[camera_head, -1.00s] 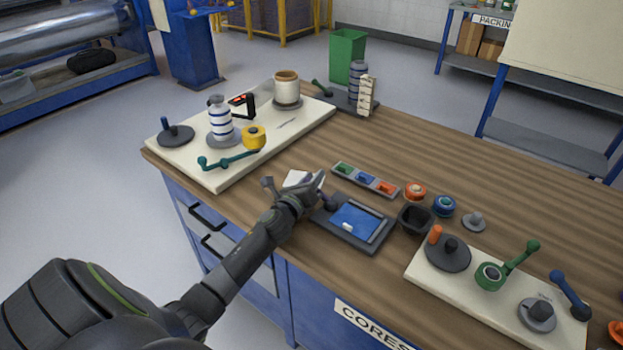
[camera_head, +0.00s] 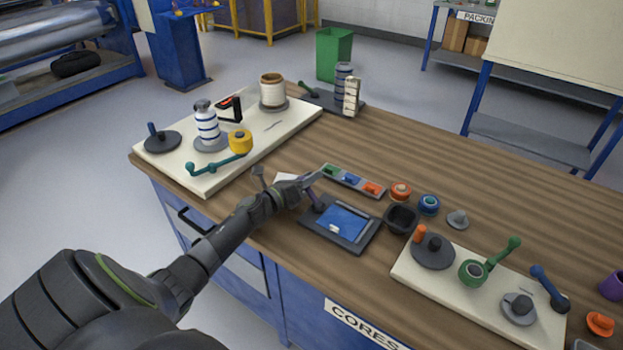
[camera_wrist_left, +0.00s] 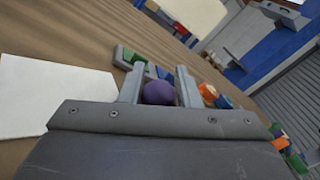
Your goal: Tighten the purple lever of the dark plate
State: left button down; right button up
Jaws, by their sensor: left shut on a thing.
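The dark plate (camera_head: 308,222) lies near the front edge of the wooden table, with a blue panel on top. Its purple lever (camera_head: 311,194) stands at the plate's left corner and leans up to my left gripper (camera_head: 317,181). In the left wrist view, the lever's round purple knob (camera_wrist_left: 158,93) sits between the two fingers of my left gripper (camera_wrist_left: 160,82), which is shut on it. The fingers and wrist partly hide the lever in the head view. My right gripper is not in view.
A white sheet (camera_wrist_left: 50,98) lies beside the gripper. A tray (camera_head: 352,181) of coloured pieces is just behind the plate, and a black cup (camera_head: 400,219) stands to its right. Pale boards with levers lie at left (camera_head: 215,178) and right (camera_head: 480,302).

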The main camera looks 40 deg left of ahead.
pick_arm(q)
jog(key=c, duration=1.1)
grip_release()
jog(key=shift+f, duration=0.15)
jog(key=shift+s, duration=0.1)
jog(key=b+v, duration=0.4)
jog(key=v, duration=0.8)
jog(key=shift+f, duration=0.15)
jog(key=shift+s+a, duration=0.1)
jog(key=shift+s, duration=0.2)
jog(key=shift+s+a+b, duration=0.15)
jog(key=shift+s+b, duration=0.15)
jog(key=shift+s, duration=0.45)
jog(key=shift+s+a+r+p, duration=0.1)
jog(key=shift+s+p, duration=0.05)
jog(key=shift+s, duration=0.2)
jog(key=shift+s+a+r+p, duration=0.1)
jog(key=shift+s+p, duration=0.05)
jog(key=shift+s, duration=0.25)
jog(key=shift+v, duration=0.8)
jog(key=shift+c, duration=0.2)
